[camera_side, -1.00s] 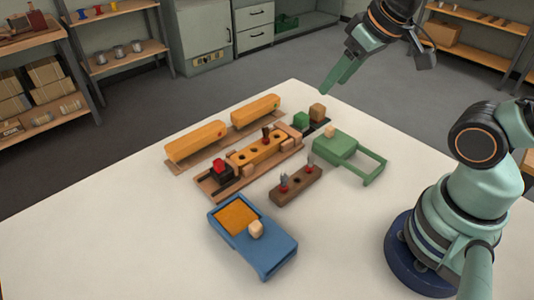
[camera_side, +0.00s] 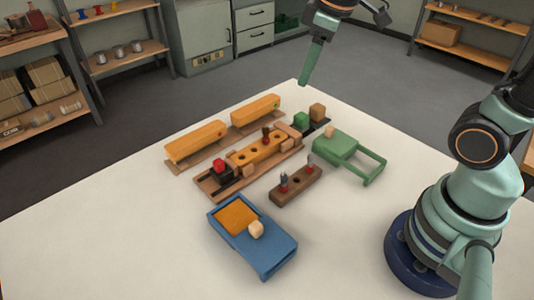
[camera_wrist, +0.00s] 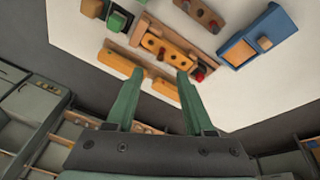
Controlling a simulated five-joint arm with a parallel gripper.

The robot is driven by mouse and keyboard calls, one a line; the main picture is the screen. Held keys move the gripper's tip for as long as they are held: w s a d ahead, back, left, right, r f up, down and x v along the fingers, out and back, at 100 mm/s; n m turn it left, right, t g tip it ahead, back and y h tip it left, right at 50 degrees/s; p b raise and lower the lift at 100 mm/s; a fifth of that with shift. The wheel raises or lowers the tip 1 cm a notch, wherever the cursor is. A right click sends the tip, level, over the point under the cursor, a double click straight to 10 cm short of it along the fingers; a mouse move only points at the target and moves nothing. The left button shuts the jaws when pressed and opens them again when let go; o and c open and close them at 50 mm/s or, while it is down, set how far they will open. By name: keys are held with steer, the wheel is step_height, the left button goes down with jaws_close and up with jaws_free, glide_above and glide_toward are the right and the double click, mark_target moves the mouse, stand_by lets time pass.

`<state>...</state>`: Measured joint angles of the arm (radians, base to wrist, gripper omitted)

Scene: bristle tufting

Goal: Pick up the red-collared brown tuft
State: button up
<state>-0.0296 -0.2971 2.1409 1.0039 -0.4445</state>
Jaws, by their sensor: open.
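A small dark brown tuft (camera_side: 266,134) stands upright in a hole of the orange block (camera_side: 247,152); its collar colour is too small to be sure of. Two grey-topped tufts with red collars, one (camera_side: 284,184) at the left and one (camera_side: 310,168) at the right, stand in the brown rack (camera_side: 290,194) in front. My gripper (camera_side: 303,84) is high above the table's far edge, behind and apart from all the tufts. In the wrist view its two green fingers (camera_wrist: 160,75) are spread, with nothing held between them.
The orange block lies in a wooden fixture with a red-topped black piece (camera_side: 220,170) at its left. Two long orange-yellow blocks (camera_side: 196,142) lie behind. A blue tray (camera_side: 270,255) and a green frame (camera_side: 335,144) flank the rack. The near left table is clear.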

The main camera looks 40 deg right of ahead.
steer(key=w+a+f+n+g, duration=0.2)
steer(key=w+f+n+g, duration=0.1)
steer(key=w+f+n, duration=0.5)
glide_above(266, 127)
steer(key=f, duration=0.5)
steer(key=shift+s+f, duration=0.15)
steer(key=shift+s, duration=0.1)
steer(key=shift+w+f, duration=0.15)
steer(key=shift+f, duration=2.85)
jaws_close()
